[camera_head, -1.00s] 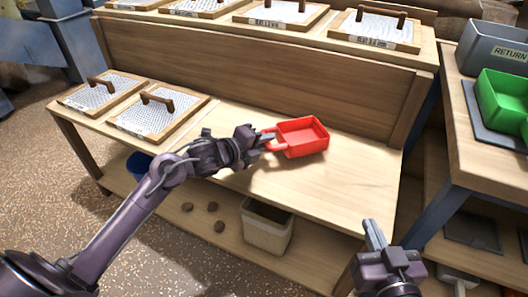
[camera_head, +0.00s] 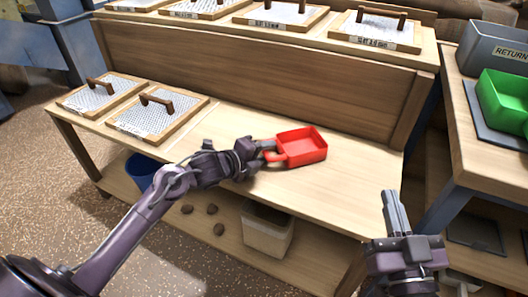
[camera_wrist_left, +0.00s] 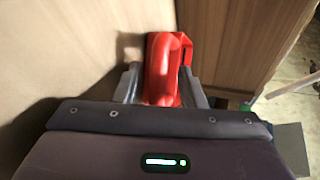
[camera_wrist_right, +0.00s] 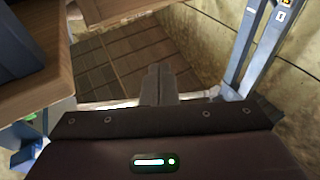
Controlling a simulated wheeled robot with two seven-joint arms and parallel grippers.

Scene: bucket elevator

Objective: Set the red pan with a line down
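The red pan (camera_head: 303,145) is an open box with a looped handle. It is upright, low over or on the bare right part of the wooden bench top (camera_head: 340,190); I cannot tell if its whole base touches. My left gripper (camera_head: 264,150) has its fingers on either side of the handle and looks shut on it. In the left wrist view the red handle (camera_wrist_left: 163,75) fills the space between the fingers (camera_wrist_left: 160,85). I make out no line on the pan. My right gripper (camera_head: 392,208) is shut and empty, off the bench's right front; its fingers show in the right wrist view (camera_wrist_right: 159,82).
Two framed mesh panels with handles (camera_head: 155,112) lie on the bench's left. A wooden back board (camera_head: 250,65) rises behind the pan. A green container (camera_head: 505,100) and grey "RETURN" bin (camera_head: 490,55) are right.

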